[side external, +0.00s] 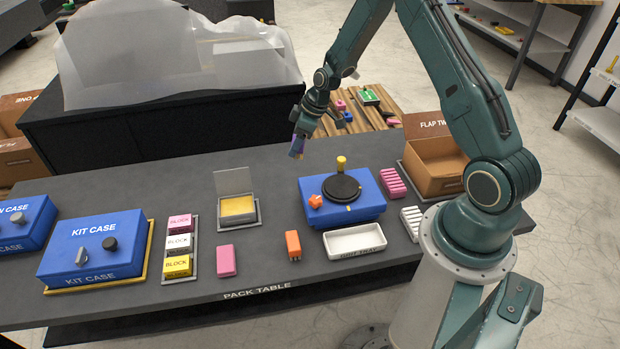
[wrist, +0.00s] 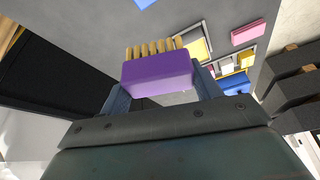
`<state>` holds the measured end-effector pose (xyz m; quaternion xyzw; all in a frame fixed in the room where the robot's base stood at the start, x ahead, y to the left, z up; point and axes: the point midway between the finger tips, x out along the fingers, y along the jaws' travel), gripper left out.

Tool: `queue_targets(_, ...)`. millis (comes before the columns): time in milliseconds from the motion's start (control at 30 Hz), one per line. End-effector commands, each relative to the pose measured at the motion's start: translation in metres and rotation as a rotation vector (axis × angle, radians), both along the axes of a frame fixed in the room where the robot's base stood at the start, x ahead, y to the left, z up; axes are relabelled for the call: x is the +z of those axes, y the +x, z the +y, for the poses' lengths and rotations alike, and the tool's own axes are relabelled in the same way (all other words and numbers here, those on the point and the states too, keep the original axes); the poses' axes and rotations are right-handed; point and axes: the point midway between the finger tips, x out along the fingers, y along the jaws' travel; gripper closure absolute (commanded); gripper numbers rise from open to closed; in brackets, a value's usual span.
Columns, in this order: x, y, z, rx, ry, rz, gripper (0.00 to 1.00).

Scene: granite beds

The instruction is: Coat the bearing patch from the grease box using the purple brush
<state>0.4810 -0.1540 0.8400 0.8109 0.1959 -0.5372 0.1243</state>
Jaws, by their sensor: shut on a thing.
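My gripper (side external: 299,138) is shut on the purple brush (wrist: 158,76), high over the back edge of the pack table (side external: 130,195). In the wrist view the brush lies across between the two fingers, with tan bristle tufts pointing away from the gripper. The brush also shows small in the side view (side external: 297,148), hanging below the gripper. The grease box (side external: 238,207) stands on the table with its clear lid raised and a yellow fill inside. It is well apart from the brush, to its lower left. I cannot pick out the bearing patch with certainty.
A blue unit (side external: 365,207) with a black disc stands right of the grease box. Pink (side external: 227,260) and orange (side external: 293,245) blocks, a white tray (side external: 355,240) and a blue kit case (side external: 92,245) stand nearer the front. A dark bed (side external: 200,125) under clear sheeting rises behind.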

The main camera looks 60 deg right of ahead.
Motion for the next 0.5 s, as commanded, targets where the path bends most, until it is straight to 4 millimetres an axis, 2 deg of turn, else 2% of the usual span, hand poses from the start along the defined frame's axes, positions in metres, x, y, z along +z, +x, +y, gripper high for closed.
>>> queue_targets(33,0.000,-0.016,-0.012,-0.035,0.002,0.002,0.63)
queue_targets(200,0.000,-0.064,-0.043,-0.132,0.002,0.001,0.63)
queue_targets(500,0.003,-0.151,-0.073,-0.301,-0.002,0.003,0.63)
